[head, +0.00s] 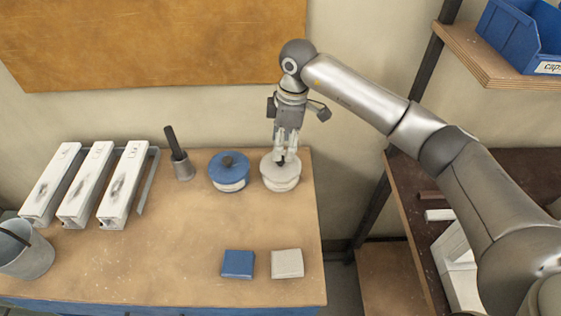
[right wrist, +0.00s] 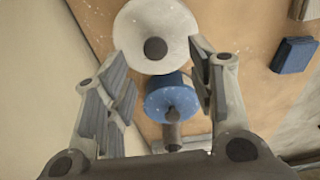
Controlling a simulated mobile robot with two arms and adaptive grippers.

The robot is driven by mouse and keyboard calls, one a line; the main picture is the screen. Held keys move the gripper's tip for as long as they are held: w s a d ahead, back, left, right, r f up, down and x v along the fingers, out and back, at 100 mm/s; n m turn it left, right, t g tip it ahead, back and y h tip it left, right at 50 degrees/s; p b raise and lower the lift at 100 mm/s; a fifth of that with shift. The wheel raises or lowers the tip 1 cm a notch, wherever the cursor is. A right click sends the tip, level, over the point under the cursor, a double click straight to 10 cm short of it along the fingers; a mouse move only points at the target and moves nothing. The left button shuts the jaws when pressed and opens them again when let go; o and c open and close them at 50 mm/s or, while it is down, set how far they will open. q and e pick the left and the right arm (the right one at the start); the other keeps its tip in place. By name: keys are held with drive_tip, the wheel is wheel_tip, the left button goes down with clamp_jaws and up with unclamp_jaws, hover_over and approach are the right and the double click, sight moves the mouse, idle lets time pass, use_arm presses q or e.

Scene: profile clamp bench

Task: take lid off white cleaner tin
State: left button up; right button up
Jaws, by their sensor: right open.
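The white tin (head: 281,180) stands upright at the back right of the bench, its lid on. In the right wrist view, the round pale lid (right wrist: 135,27) has a dark knob (right wrist: 155,48) at its middle. My right gripper (head: 281,152) points down just over the lid. Its open fingers partly hide the knob in the head view. In the right wrist view the fingers (right wrist: 155,58) are spread with nothing held between them; I cannot tell whether they touch the lid. My left gripper is out of view.
A blue tin (head: 229,178) with a dark knob stands close left of the white tin. A grey pot with a dark handle (head: 180,166), several white bars and a bucket (head: 25,252) are further left. Blue and pale cloths (head: 238,264) lie in front. The bench middle is clear.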

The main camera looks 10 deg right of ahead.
sight(281, 163)
drive_tip(key=shift+f+p, duration=0.35)
drive_tip(key=shift+f, duration=0.25)
drive_tip(key=f, duration=0.1)
drive_tip(key=f+p, duration=0.1)
drive_tip(key=f, duration=0.1)
drive_tip(key=shift+w+a+f, duration=0.2)
drive_tip(key=shift+w+f, duration=0.05)
drive_tip(key=shift+f, duration=0.05)
drive_tip(key=shift+w+f, duration=0.1)
drive_tip(key=shift+f, duration=0.3)
drive_tip(key=shift+c, duration=0.2)
drive_tip(key=c, duration=1)
drive_tip(key=shift+r, duration=0.1)
